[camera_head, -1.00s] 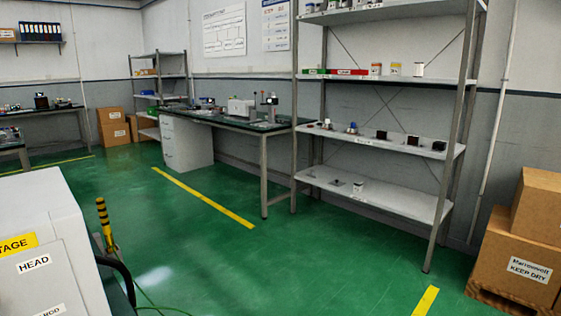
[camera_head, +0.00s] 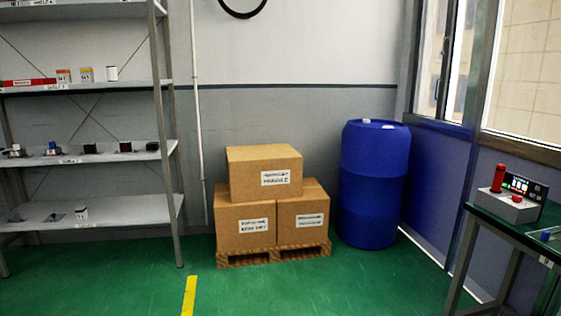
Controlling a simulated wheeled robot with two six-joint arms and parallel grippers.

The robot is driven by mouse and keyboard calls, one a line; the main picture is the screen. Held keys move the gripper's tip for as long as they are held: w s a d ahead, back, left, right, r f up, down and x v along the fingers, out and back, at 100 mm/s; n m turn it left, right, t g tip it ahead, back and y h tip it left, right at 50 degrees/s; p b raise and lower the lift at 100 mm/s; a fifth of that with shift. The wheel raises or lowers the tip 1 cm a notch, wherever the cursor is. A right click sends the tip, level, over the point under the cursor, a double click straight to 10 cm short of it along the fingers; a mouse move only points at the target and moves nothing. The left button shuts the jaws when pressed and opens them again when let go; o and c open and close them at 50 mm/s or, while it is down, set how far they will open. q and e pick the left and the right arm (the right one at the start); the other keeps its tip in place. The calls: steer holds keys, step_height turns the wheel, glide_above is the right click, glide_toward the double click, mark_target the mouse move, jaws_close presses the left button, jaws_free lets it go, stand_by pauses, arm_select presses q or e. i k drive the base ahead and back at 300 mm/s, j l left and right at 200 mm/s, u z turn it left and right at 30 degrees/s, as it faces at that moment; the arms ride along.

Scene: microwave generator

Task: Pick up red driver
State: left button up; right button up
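A small red upright cylinder (camera_head: 498,178) stands at the control box on the green-topped table at the right edge; I cannot tell whether it is the red driver. No other thing in view is clearly a red driver. Neither of my grippers shows in the head view.
A grey shelf rack (camera_head: 90,152) with small parts stands at the left. Stacked cardboard boxes (camera_head: 265,175) on a wooden pallet (camera_head: 272,254) and a blue drum (camera_head: 373,185) stand by the back wall. The control box (camera_head: 510,207) sits on the table (camera_head: 487,226). The green floor (camera_head: 330,290) in front is clear.

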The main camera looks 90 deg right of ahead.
mark_target(500, 168)
steer(key=l+z, duration=0.1)
steer(key=z, duration=4)
